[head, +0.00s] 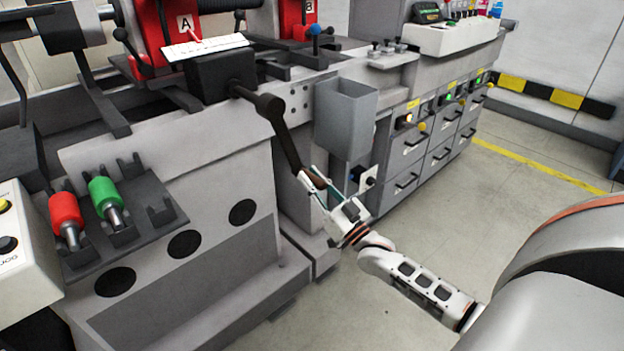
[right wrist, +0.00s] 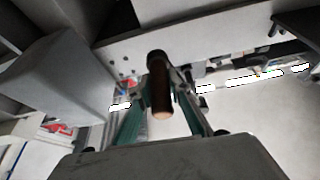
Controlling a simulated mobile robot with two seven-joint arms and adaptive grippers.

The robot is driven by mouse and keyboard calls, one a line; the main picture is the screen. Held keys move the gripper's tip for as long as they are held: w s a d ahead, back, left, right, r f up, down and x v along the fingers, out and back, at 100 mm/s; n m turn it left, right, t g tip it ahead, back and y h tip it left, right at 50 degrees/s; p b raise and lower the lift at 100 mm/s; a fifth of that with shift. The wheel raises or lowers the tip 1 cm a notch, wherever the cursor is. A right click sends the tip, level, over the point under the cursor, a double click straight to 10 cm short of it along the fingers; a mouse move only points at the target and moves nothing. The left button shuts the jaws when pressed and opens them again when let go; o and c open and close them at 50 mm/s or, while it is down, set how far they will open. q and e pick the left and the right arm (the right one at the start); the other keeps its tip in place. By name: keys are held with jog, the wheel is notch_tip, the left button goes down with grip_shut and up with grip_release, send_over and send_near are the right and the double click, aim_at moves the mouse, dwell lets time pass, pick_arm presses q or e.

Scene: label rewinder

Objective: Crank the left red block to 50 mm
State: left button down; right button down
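The left red block (head: 185,28), marked A, stands on the machine at the top of the head view. A white scale strip (head: 203,47) lies in front of it; its reading is too small to tell. A dark box (head: 221,75) sits below the strip, with a black crank arm (head: 288,145) reaching from its shaft down and to the right. My right gripper (head: 318,184) is at the crank's lower end. In the right wrist view, the brown crank handle (right wrist: 160,92) lies between its green-padded fingers, which look shut on it. My left gripper is not in view.
A second red block (head: 298,18), marked B, stands farther back. A grey open bin (head: 345,115) juts out just beyond the crank. Open floor (head: 510,215) lies to the right.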

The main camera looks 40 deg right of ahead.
jog(key=shift+d, duration=0.1)
pick_arm(q)
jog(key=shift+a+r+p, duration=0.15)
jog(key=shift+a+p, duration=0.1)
jog(key=shift+p, duration=0.55)
pick_arm(e)
jog(key=d+r+n+g+y, duration=0.1)
jog(key=d+r+n+y, duration=0.4)
jog(key=d+r+n, duration=0.5)
jog(key=shift+w+d+n+g, duration=0.4)
jog(key=shift+w+d+n, duration=0.05)
jog(key=shift+d+n, duration=0.45)
jog(key=c, duration=1.8)
grip_release()
jog(key=shift+c, duration=0.2)
jog(key=shift+a+f, duration=0.1)
jog(key=shift+y, duration=0.4)
